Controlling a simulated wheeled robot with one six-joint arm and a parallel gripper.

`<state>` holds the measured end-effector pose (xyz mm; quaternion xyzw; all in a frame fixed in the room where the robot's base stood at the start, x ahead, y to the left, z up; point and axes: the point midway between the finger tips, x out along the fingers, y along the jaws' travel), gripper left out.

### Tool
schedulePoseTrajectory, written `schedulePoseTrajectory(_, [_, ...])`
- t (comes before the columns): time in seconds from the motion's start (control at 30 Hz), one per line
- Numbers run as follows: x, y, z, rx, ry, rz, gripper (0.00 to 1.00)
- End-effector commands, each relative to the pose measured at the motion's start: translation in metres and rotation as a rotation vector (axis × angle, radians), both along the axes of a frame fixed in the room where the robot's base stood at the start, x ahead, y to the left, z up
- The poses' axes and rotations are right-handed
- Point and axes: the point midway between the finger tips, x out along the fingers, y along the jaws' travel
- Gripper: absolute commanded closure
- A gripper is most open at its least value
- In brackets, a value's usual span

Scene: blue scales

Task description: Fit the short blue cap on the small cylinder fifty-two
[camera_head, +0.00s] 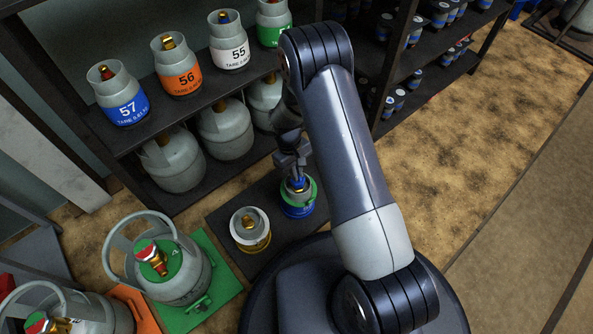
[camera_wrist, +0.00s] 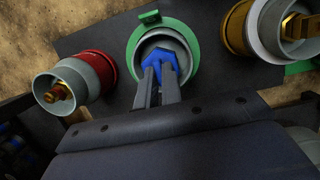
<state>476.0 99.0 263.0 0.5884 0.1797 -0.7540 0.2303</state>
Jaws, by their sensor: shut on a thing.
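A small cylinder with a green ring and a blue band (camera_head: 298,207) stands on a dark mat (camera_head: 222,214); its number cannot be read. My gripper (camera_head: 296,178) points down into its open collar. In the wrist view my gripper (camera_wrist: 159,86) is shut on a blue cap (camera_wrist: 160,66) inside the grey collar (camera_wrist: 184,47) of that cylinder, within the green ring (camera_wrist: 132,42). The cap sits near the collar's middle. The fingers hide its near side, and I cannot tell whether it touches the valve beneath.
A yellow-banded small cylinder (camera_head: 250,242) stands close to the left; a red-banded one (camera_wrist: 88,75) shows in the wrist view. A shelf (camera_head: 186,111) with cylinders is behind. A large cylinder (camera_head: 186,272) stands on a green scale (camera_head: 231,283). Floor at right (camera_head: 450,140) is clear.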

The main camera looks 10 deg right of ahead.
Motion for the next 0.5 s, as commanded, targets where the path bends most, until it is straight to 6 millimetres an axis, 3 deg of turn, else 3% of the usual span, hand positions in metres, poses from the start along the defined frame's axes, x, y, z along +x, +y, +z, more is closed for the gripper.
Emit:
schedulePoseTrajectory(0.37, [0.0,0.0,-0.0107,0.0,0.0,0.0,1.0])
schedulePoseTrajectory(0.4, [0.0,0.0,-0.0101,0.0,0.0,0.0,0.91])
schedulePoseTrajectory(0.5, [-0.0001,0.0,-0.0099,0.0,0.0,0.0,0.83])
